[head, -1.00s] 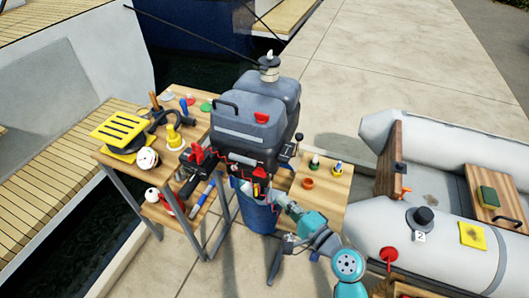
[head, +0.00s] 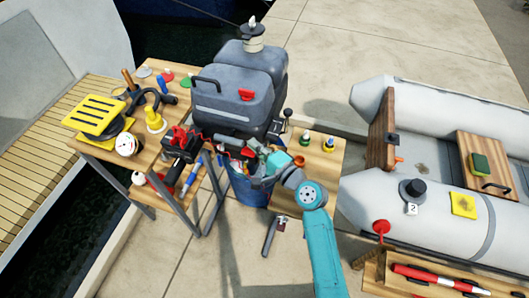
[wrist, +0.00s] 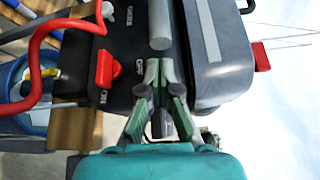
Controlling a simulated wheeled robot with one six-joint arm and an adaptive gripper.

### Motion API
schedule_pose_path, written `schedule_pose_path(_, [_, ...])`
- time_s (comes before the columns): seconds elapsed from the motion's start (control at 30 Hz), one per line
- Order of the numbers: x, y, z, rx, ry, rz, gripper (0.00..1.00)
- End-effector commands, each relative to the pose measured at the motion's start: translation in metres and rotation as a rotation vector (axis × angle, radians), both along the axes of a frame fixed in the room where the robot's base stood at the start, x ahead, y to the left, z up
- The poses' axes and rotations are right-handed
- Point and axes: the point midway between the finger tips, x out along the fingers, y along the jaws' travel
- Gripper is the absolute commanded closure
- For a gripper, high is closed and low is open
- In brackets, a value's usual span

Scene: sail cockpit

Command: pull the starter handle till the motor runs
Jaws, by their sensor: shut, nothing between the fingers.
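The grey outboard motor (head: 235,90) stands upright at the end of the work table in the head view, its dark front panel (wrist: 125,35) close up in the wrist view. A grey bar (wrist: 160,25), apparently the starter handle, crosses the top of the wrist view. My gripper (wrist: 160,66) is shut and empty, its tips close to the bar's lower end; whether they touch it I cannot tell. A red knob (wrist: 107,68) and a red looped cord (wrist: 33,60) are left of the fingers.
A blue bucket (head: 247,190) stands under the motor. The grey inflatable boat (head: 365,200) is at right. Open paving lies behind.

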Motion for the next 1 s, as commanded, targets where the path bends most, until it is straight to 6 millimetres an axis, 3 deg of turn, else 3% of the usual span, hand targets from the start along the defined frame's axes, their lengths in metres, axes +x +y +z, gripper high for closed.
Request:
schedule_pose_path(0.23, [0.012, 0.010, -0.001, 0.001, 0.000, 0.000, 1.00])
schedule_pose_path(0.67, [0.008, 0.012, -0.001, 0.001, 0.001, 0.001, 1.00])
schedule_pose_path(0.83, [-0.014, 0.020, -0.002, 0.000, 0.002, 0.002, 1.00])
schedule_pose_path(1.0, [-0.053, 0.034, -0.002, -0.001, 0.002, 0.004, 1.00])
